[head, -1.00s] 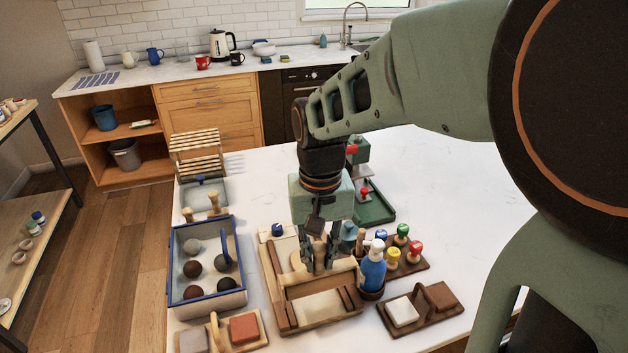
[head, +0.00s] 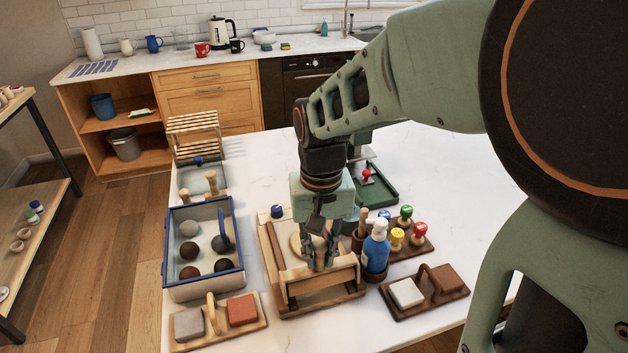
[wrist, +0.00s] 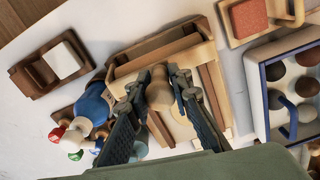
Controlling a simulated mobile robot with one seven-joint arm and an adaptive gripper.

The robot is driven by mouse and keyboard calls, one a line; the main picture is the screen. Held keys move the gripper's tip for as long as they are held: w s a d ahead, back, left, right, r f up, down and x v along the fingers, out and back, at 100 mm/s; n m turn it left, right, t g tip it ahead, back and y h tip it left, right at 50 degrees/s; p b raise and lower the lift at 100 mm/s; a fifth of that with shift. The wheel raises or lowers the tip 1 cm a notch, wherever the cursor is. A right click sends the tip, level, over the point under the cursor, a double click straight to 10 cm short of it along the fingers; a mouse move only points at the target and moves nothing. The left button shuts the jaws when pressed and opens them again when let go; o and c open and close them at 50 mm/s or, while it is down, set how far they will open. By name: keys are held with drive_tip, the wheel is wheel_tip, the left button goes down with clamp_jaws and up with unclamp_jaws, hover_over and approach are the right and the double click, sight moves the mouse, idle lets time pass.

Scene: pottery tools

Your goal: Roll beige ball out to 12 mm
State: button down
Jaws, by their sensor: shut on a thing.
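A wooden rolling frame (head: 272,268) with side rails stands on the white table; it also shows in the wrist view (wrist: 213,85). My gripper (head: 320,260) is over its front part, pointing down. In the wrist view my gripper (wrist: 158,92) is shut on an upright wooden handle (wrist: 158,74) of a box-like wooden carriage (head: 325,288). A pale beige rounded piece (head: 296,244), seemingly the beige clay, lies on the board behind the fingers. It is partly hidden, and I cannot tell its thickness.
A blue-rimmed box (head: 206,287) with several clay balls stands left. A blue spray bottle (head: 375,246) and several coloured stamps (head: 397,238) are close on the right. Block holders (head: 256,322) and (head: 427,303) stand in front. The table (head: 440,185) is clear at back right.

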drive_tip(key=shift+f, duration=0.3)
drive_tip(key=c, duration=1.7)
unclamp_jaws()
drive_tip(key=shift+o, duration=0.2)
